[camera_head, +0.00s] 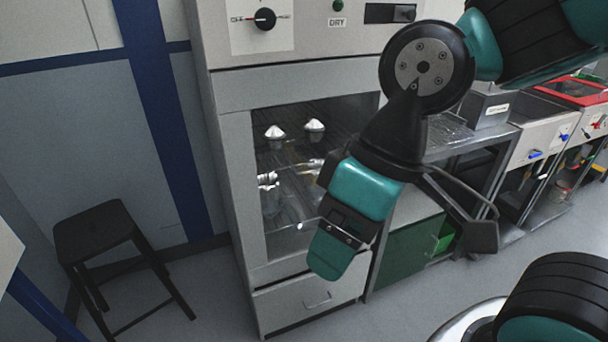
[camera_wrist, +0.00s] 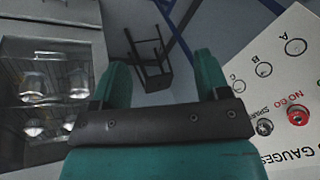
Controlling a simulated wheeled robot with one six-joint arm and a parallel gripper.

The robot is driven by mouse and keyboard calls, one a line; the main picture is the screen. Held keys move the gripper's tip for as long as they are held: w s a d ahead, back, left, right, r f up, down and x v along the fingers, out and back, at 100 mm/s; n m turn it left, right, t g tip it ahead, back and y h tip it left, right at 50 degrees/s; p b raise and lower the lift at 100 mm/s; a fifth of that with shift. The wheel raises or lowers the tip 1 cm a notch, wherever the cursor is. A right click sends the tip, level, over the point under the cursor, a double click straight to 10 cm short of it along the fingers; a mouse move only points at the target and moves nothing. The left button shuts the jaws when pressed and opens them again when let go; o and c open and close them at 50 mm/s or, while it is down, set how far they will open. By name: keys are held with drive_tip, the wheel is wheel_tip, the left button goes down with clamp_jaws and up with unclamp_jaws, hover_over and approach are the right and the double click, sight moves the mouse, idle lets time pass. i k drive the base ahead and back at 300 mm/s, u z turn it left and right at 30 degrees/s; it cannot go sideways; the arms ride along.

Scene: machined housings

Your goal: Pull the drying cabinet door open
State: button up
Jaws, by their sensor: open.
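The drying cabinet (camera_head: 222,190) stands in the middle of the head view, under a panel marked DRY. Its door has a grey frame (camera_head: 262,98) around a dark window, and looks shut. Metal parts show on racks behind the glass. No door handle can be made out; my arm covers the right part of the door. My gripper (camera_head: 328,258) hangs in front of the door's lower right, pointing down. In the wrist view its two teal fingers (camera_wrist: 163,68) are apart with nothing between them, and the cabinet window (camera_wrist: 50,85) is at the left.
A dark stool (camera_head: 95,228) stands left of the cabinet; it also shows in the wrist view (camera_wrist: 148,55). A drawer (camera_head: 315,298) is below the door. A bench with a green cupboard (camera_head: 408,248) stands right. A gauge board (camera_wrist: 285,85) is at the wrist view's right.

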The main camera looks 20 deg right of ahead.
sight(234, 91)
drive_tip(key=u, duration=0.4)
drive_tip(key=k, duration=1.25)
drive_tip(key=z, duration=0.5)
drive_tip(key=i, duration=1)
drive_tip(key=u, duration=0.05)
